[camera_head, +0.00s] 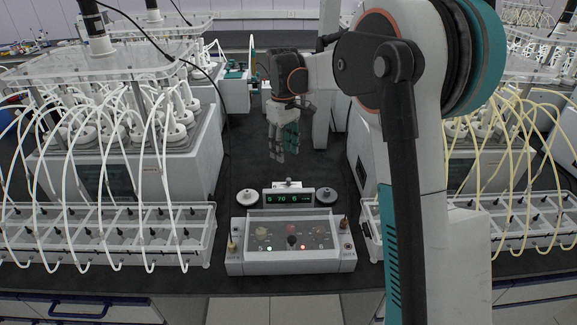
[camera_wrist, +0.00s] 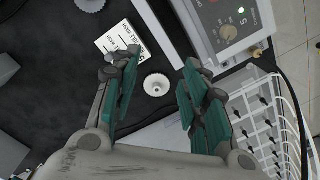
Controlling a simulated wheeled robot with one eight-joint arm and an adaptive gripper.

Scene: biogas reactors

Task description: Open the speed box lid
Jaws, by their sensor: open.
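The speed box (camera_head: 290,266) is a pale control box near the front edge of the black bench. A clear lid (camera_head: 262,216) appears to lie shut over its knobs; red and green lights glow on the front panel. In the wrist view, part of the speed box (camera_wrist: 262,30) shows at the upper right, with a knob and a green light. My gripper (camera_head: 279,156) hangs in the air behind the box, fingers pointing down. In the wrist view, its teal-padded fingers (camera_wrist: 160,68) are apart with nothing held between them. It touches neither box nor lid.
A small green-digit display (camera_head: 289,196) stands behind the box, with a white round disc (camera_head: 247,196) at its left and a darker-topped one (camera_head: 332,195) at its right. Reactor units with tubes and bottle racks (camera_head: 120,232) flank both sides.

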